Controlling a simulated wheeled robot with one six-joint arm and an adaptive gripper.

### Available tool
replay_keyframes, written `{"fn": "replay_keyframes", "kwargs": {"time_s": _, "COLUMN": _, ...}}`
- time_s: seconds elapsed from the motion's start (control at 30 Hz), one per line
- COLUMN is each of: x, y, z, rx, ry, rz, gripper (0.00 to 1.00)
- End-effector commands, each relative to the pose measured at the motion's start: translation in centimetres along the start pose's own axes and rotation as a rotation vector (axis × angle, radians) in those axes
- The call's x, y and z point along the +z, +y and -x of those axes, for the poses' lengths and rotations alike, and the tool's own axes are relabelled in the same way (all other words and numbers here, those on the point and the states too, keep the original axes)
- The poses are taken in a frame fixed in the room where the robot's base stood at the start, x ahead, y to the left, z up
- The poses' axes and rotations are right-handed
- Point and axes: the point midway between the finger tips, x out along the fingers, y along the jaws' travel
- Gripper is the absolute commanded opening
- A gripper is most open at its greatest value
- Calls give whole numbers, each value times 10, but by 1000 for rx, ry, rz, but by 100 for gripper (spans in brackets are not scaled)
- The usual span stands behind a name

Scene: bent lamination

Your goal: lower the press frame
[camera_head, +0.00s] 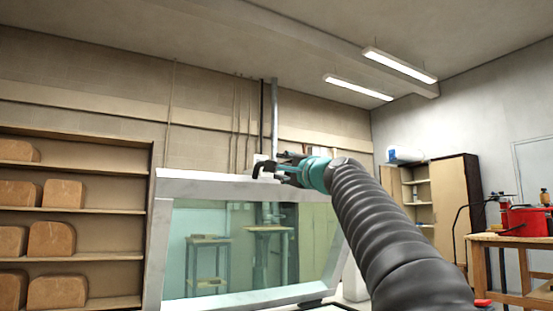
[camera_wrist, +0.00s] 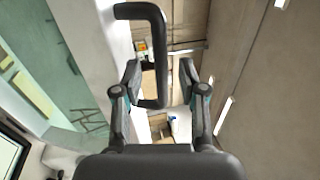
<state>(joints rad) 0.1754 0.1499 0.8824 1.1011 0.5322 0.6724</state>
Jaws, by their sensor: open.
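The press frame (camera_head: 205,187) is a pale frame around a clear greenish pane, tilted up in the middle of the head view. Its pale bar also shows at the left in the wrist view (camera_wrist: 98,45). A black C-shaped handle (camera_head: 256,171) sits at its top edge. In the wrist view the handle (camera_wrist: 154,12) reaches down between my fingers. My gripper (camera_wrist: 161,72) is open, one finger on each side of the handle's bar, with a visible gap at the right. In the head view my gripper (camera_head: 279,168) is at the frame's top edge, partly hidden by my arm.
Wooden shelves (camera_head: 100,210) with several brown rounded blocks stand at the left. A wooden table (camera_head: 510,240) with a red container (camera_head: 525,221) is at the right. A brown cabinet (camera_head: 453,195) stands behind. The space above the press frame looks clear.

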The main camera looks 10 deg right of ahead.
Motion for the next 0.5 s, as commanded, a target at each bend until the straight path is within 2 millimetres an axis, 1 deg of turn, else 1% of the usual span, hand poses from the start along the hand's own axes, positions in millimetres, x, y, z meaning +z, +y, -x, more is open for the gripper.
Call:
{"fn": "replay_keyframes", "kwargs": {"time_s": 0.03, "x": 0, "y": -2, "z": -10, "rx": 1, "ry": -1, "rz": 0, "gripper": 41}}
{"fn": "replay_keyframes", "kwargs": {"time_s": 0.2, "x": 1, "y": -2, "z": -28, "rx": 1, "ry": -2, "rz": 0, "gripper": 41}}
{"fn": "replay_keyframes", "kwargs": {"time_s": 0.33, "x": 1, "y": 0, "z": -35, "rx": 0, "ry": -1, "rz": 0, "gripper": 41}}
{"fn": "replay_keyframes", "kwargs": {"time_s": 0.5, "x": 0, "y": 0, "z": -36, "rx": 0, "ry": 0, "rz": 0, "gripper": 41}}
